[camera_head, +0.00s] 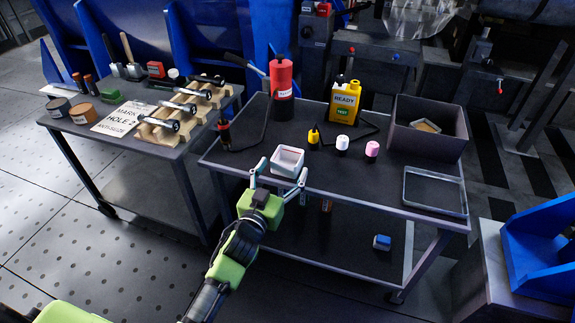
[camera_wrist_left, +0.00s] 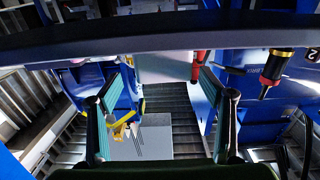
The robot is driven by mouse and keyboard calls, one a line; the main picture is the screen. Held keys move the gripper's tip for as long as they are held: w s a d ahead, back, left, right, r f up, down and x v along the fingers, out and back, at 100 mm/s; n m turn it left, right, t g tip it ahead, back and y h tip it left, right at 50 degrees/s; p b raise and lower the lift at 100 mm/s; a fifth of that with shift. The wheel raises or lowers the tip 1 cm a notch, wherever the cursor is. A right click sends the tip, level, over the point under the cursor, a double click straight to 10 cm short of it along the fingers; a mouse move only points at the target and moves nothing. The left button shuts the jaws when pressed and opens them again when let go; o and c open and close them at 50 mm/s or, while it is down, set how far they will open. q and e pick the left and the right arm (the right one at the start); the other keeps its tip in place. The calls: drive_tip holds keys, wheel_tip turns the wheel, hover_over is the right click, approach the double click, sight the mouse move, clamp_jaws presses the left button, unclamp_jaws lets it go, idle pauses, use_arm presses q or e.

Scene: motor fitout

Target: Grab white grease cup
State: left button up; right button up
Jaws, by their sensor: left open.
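A white square cup (camera_head: 287,161) with a reddish line inside stands upright at the front left of the dark cart top. A small white jar (camera_head: 342,146) stands farther right; I cannot tell from looks alone which one is the grease cup. My left gripper (camera_head: 282,175) is open at the cart's front edge, its fingertips spread toward the left and right sides of the square cup. Contact cannot be made out. In the left wrist view the two fingers (camera_wrist_left: 165,88) are apart, with a pale surface between them that I cannot identify. My right gripper is out of view.
Beside the cup stand a yellow bottle (camera_head: 313,137), a pink jar (camera_head: 372,150) and a red cylinder (camera_head: 281,77). A yellow can (camera_head: 344,102), a grey bin (camera_head: 455,138) and a shallow tray (camera_head: 435,209) are farther back or right. Another table (camera_head: 180,139) stands left.

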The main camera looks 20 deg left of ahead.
sight(292, 149)
use_arm(q)
drive_tip(key=shift+w+r+b, duration=0.1)
drive_tip(key=shift+w+b, duration=0.5)
drive_tip(key=shift+w, duration=2.3)
drive_tip(key=shift+a, duration=0.1)
drive_tip(key=c, duration=1.2)
